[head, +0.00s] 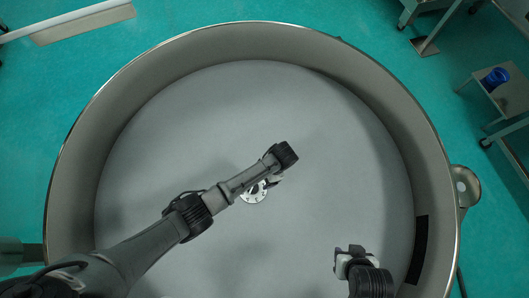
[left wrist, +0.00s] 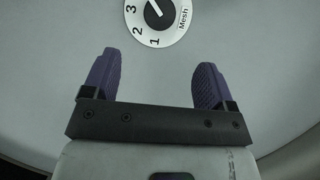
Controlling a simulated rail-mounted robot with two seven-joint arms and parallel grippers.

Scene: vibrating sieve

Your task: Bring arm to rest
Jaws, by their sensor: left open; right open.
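My left arm reaches in from the lower left over the sieve. Its gripper, mostly hidden under the wrist in the head view, shows in the left wrist view (left wrist: 158,72) with two purple fingers apart and nothing between them. A round white dial (head: 255,194), partly covered by my left arm, lies on the sieve's grey floor. The dial also shows at the top of the left wrist view (left wrist: 158,18), with 1, 2, 3 and "Mesh" on it, beyond the fingertips and apart from them. My right gripper (head: 348,252) is at the lower right over the sieve, open and empty.
The large round sieve (head: 85,150) has a raised metal wall all round my arms. A metal bracket (head: 466,186) sticks out at its right. A cart (head: 497,98) with a blue container (head: 495,78) stands at the right. The sieve floor's upper part is clear.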

